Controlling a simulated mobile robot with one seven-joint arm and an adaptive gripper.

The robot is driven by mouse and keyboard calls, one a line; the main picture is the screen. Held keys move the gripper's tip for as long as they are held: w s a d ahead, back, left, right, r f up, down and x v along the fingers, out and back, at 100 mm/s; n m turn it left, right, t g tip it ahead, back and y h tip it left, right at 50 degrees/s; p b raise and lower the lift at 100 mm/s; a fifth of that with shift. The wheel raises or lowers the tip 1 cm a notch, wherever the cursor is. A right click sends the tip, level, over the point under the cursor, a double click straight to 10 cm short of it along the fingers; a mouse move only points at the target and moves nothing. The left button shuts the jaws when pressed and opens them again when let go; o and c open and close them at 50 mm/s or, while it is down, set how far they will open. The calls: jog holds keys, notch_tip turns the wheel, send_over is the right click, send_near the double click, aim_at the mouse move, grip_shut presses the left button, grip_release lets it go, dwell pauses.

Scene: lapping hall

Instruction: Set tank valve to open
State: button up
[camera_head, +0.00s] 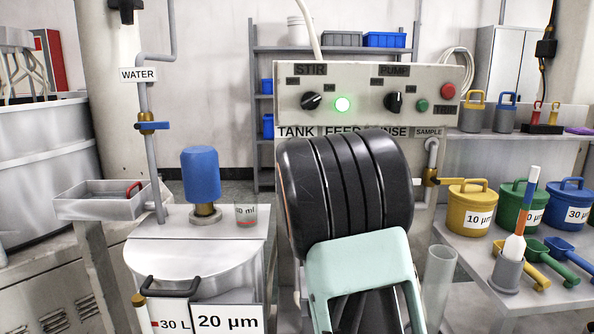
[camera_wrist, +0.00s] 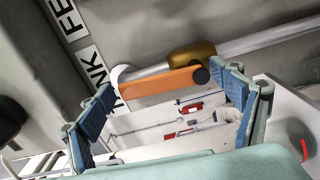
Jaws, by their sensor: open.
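The tank valve in the wrist view has a brass body (camera_wrist: 193,56) on a grey pipe and a flat orange lever (camera_wrist: 155,84) with a dark pivot at its right end. The lever lies nearly along the pipe, beside the TANK label (camera_wrist: 95,66). My gripper (camera_wrist: 165,82) is open, one finger towards each end of the lever, and holds nothing. I cannot tell whether a fingertip touches it. In the head view the TANK label (camera_head: 295,132) shows on the panel, but my arm hides the tank valve and the fingertips.
The panel (camera_head: 368,82) carries knobs, a lit green lamp and a red button. A sample valve with an orange lever (camera_head: 447,181) is right of my arm. A blue-handled water valve (camera_head: 153,126) is at left. Colored pots (camera_head: 470,208) and scoops stand on the right table.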

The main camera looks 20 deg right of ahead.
jog(key=shift+s, duration=0.15)
jog(key=v, duration=1.1)
jog(key=shift+s+a, duration=0.2)
jog(key=shift+s, duration=0.15)
